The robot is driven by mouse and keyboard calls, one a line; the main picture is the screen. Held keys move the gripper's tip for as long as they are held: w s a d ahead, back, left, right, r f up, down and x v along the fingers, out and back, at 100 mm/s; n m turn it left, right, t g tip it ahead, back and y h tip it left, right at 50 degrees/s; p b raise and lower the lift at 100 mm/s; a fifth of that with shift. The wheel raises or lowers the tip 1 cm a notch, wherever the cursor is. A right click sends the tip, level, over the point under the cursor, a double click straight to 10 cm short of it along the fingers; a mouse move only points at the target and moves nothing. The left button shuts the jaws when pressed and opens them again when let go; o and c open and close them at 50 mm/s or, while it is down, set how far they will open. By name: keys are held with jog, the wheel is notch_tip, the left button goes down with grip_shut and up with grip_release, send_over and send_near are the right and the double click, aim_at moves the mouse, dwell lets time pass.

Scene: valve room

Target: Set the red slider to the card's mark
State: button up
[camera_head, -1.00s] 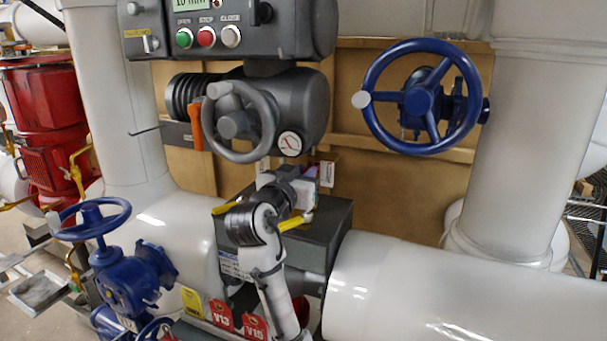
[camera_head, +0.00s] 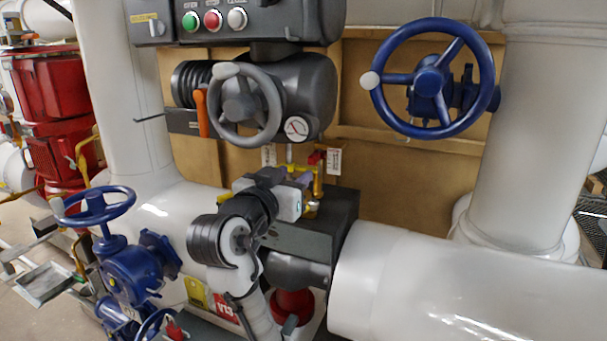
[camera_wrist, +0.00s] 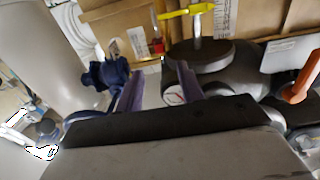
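A small red slider (camera_head: 315,158) shows behind my gripper, beside a white card (camera_head: 334,161) with markings too small to read. A second white card (camera_head: 268,155) is to its left. In the wrist view the red slider (camera_wrist: 157,46) is beside a white card (camera_wrist: 137,42), and a white scale strip (camera_wrist: 222,18) stands to the right. My gripper (camera_head: 298,190) is in front of and below the slider in the head view. In the wrist view, my gripper (camera_wrist: 158,88) has its two purplish fingers apart with nothing between them. The slider is beyond the fingertips, not touched.
A yellow valve handle (camera_wrist: 188,11) is close to the slider. The grey handwheel (camera_head: 245,105) and gauge (camera_head: 296,128) are above; a blue handwheel (camera_head: 432,78) is at upper right. A dark box (camera_head: 335,222) and white pipe (camera_head: 430,280) lie below.

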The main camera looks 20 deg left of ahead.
jog(key=shift+s+b, duration=0.4)
jog(key=shift+s, duration=2)
jog(key=shift+a, duration=0.1)
